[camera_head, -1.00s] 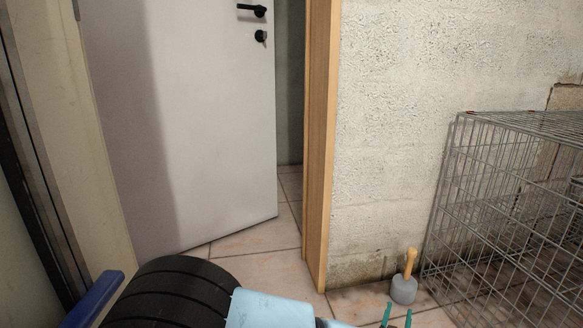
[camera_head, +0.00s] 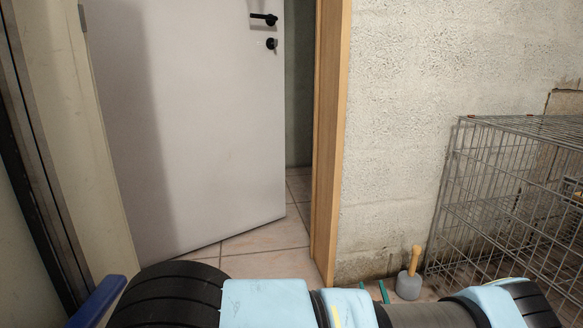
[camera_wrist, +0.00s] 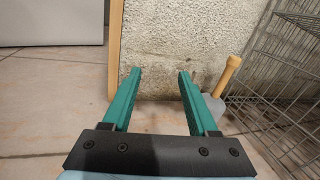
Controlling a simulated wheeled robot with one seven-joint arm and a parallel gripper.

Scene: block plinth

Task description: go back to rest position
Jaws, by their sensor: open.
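My gripper (camera_wrist: 159,72) is open and empty. Its two green fingers point toward the rough wall and the floor in the wrist view. In the head view the green fingertips (camera_head: 374,291) show just above my arm at the bottom, and the rest of the gripper is hidden behind my arm. My arm, with black and light blue parts, spans the bottom of the head view.
A white door (camera_head: 190,130) stands ajar beside a wooden frame (camera_head: 328,150). A mallet with a wooden handle and grey head (camera_head: 409,284) stands by the wall (camera_head: 400,120). A wire cage (camera_head: 500,200) is at right. Tiled floor (camera_head: 265,236) is clear before the door.

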